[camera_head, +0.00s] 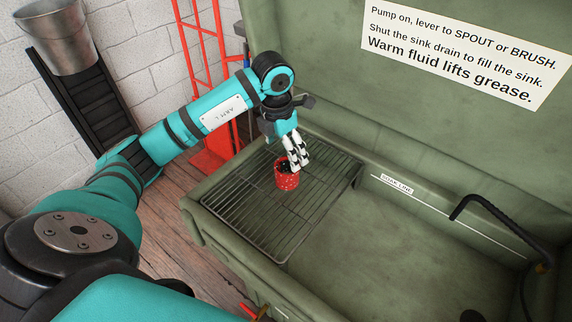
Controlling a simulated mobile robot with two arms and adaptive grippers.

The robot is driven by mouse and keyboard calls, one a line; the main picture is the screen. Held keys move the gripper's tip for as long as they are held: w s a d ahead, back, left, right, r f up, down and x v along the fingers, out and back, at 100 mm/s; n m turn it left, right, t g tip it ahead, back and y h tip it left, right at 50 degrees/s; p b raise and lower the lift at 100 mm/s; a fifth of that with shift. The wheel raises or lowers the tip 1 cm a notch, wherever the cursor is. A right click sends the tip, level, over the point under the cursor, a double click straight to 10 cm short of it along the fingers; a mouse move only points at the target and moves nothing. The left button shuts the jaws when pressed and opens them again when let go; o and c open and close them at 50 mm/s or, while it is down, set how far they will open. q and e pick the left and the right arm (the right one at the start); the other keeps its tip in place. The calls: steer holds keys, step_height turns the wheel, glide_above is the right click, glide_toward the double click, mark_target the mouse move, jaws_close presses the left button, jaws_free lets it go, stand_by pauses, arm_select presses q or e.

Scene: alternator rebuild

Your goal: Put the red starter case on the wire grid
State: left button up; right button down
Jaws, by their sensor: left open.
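The red starter case (287,181), a small red cylinder with light specks and a dark opening at its top, stands upright on the wire grid (251,218). The grid spans the left end of the green wash sink. My left gripper (298,166) points down just above the case, its pale fingers at the case's upper right rim. The gripper is open; whether a finger touches the rim cannot be told. My right gripper is not in view.
The green sink basin (400,245) to the right is open and empty-looking, with a black curved spout (490,205) at its right. The raised green lid with a sign (465,45) stands behind. A red hand truck (205,75) and a metal bin (52,35) are at the left.

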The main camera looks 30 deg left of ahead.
arm_select(q)
steer(key=r, duration=0.4)
steer(key=shift+s, duration=0.25)
steer(key=shift+f, duration=0.1)
